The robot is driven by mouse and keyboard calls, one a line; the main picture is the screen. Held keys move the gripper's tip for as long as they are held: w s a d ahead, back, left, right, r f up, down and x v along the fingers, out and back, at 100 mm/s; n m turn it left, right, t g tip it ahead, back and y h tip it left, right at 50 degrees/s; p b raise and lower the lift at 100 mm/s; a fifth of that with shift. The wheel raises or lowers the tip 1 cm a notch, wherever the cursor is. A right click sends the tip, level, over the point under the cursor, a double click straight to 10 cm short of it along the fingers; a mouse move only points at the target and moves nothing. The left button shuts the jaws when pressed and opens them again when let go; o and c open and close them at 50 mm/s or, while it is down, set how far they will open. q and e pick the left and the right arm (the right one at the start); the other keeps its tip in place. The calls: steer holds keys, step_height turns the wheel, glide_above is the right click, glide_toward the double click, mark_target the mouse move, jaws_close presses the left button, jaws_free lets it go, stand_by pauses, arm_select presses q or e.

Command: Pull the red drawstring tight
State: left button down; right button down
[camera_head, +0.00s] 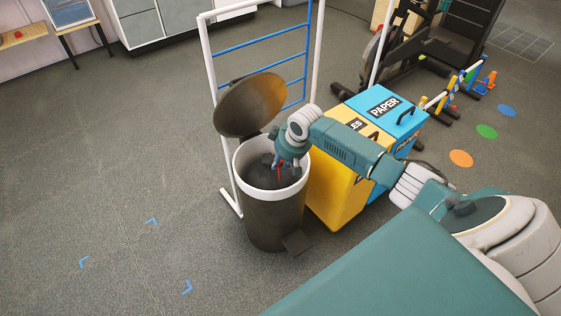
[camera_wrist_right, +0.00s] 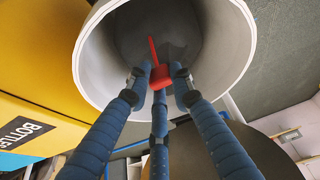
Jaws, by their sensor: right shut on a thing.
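The red drawstring (camera_head: 279,172) shows as a small red piece at the mouth of the bin. In the right wrist view the red drawstring (camera_wrist_right: 160,77) is a block with a thin red strip running up from it. My right gripper (camera_head: 283,163) reaches down into the bin's opening. In the right wrist view its blue fingers (camera_wrist_right: 160,86) are shut around the red block. The dark bin (camera_head: 272,220) has a white rim and its round lid stands open behind. A dark grey bag or lining fills the inside. My left gripper is not in view.
The open lid (camera_head: 250,103) leans up at the bin's back left. A yellow bin (camera_head: 338,185) and a blue paper bin (camera_head: 385,105) stand close on the right. A white frame with blue bars (camera_head: 262,45) stands behind. The floor at left is clear.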

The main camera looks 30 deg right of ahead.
steer(key=shift+w+r, duration=0.1)
steer(key=c, duration=1.5)
jaws_free()
steer(key=v, duration=1.2)
